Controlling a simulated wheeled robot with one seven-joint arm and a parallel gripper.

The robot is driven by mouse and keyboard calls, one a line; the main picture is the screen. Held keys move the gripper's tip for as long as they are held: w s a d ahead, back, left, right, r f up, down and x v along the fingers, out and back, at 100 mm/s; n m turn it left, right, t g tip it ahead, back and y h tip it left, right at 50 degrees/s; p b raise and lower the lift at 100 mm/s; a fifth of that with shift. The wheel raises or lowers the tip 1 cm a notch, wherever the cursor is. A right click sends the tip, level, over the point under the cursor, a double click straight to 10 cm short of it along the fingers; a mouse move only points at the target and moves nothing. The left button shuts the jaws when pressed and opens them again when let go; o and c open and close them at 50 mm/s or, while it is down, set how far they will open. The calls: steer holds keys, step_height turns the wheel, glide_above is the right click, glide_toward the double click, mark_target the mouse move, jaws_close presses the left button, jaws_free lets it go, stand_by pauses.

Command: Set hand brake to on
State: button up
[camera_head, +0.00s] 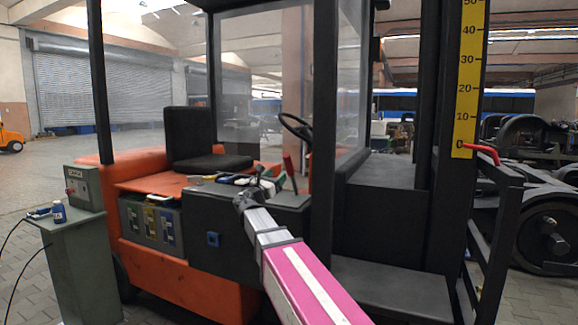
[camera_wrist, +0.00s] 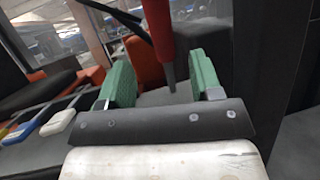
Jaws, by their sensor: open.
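The hand brake appears to be the lever with a red grip (camera_head: 289,165), which stands up beside the steering wheel on an orange and black forklift. In the wrist view the red grip (camera_wrist: 160,30) comes down from the top edge to a thin dark shaft. My gripper (camera_wrist: 162,68) has two green fingers spread apart, with the lower end of the lever showing between them. I cannot tell whether either finger touches it. In the head view my gripper (camera_head: 270,182) is over the dark console, just left of the lever, small and partly hidden by its own wrist.
The steering wheel (camera_head: 296,126) and black seat (camera_head: 205,140) are close by. White, blue and yellow levers, including the white one (camera_wrist: 58,121), lie left of my gripper. A dark upright post (camera_head: 325,120) stands to the right. A green-grey cabinet (camera_head: 80,260) stands at left.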

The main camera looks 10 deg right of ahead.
mark_target(286, 166)
steer(key=x, duration=0.9)
steer(key=shift+w+d+r, duration=0.1)
steer(key=shift+w+d, duration=0.05)
steer(key=shift+d, duration=0.05)
jaws_close()
